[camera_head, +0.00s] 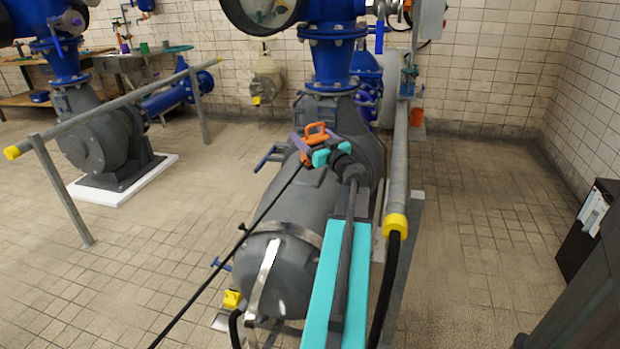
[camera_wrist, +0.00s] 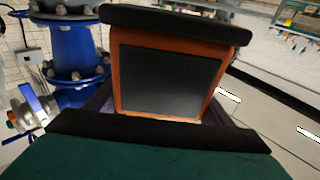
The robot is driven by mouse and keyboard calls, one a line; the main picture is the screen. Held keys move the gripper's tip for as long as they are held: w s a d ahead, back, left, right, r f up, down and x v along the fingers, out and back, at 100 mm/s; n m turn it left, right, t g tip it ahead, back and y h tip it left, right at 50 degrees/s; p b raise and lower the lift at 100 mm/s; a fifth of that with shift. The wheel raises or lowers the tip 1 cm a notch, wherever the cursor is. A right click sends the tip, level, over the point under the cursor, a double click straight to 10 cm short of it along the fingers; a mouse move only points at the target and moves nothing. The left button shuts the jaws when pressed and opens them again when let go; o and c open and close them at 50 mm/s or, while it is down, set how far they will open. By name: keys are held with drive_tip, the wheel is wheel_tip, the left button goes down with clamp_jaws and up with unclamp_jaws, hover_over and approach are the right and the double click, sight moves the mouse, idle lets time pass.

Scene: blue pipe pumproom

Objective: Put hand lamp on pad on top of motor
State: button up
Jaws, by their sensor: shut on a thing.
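The hand lamp (camera_head: 316,131) is orange with a loop handle on top. My gripper (camera_head: 318,156), with teal fingers, is shut on it and holds it above the far end of the grey motor (camera_head: 285,225). In the wrist view the lamp's orange frame and dark flat panel (camera_wrist: 168,82) fill the middle. A flat dark raised patch (camera_head: 311,177) on top of the motor lies just below the lamp; I cannot tell for sure that it is the pad. The lamp's underside and any gap beneath it are partly hidden by my gripper.
A grey rail with a yellow end cap (camera_head: 396,226) runs close along the motor's right side. Blue flanged pipework (camera_head: 332,55) rises behind the motor. Another grey rail (camera_head: 110,112) stands left. A dark cabinet (camera_head: 590,235) stands at right. Open tiled floor lies on both sides.

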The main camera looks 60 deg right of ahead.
drive_tip(key=w+a+f+b, duration=0.1)
drive_tip(key=w+f+b, duration=0.4)
drive_tip(key=f+b, duration=0.2)
drive_tip(key=shift+a+f+m+g+h, duration=0.3)
drive_tip(key=shift+a+f+h, duration=0.1)
drive_tip(key=shift+f, duration=0.3)
drive_tip(key=shift+w+d, duration=0.1)
drive_tip(key=w+d, duration=0.3)
drive_tip(key=d, duration=0.3)
drive_tip(key=w+d+f, duration=0.1)
drive_tip(key=w+d, duration=0.2)
drive_tip(key=d, duration=0.4)
drive_tip(key=shift+w+d+f, duration=0.2)
drive_tip(key=shift+w, duration=0.1)
drive_tip(key=shift+d, duration=0.1)
drive_tip(key=shift+w+d+f+b, duration=0.15)
drive_tip(key=shift+f+b, duration=0.2)
drive_tip(key=shift+f, duration=0.55)
drive_tip(key=shift+w+d+f+b, duration=0.15)
drive_tip(key=shift+f+b, duration=0.15)
drive_tip(key=shift+f, duration=0.6)
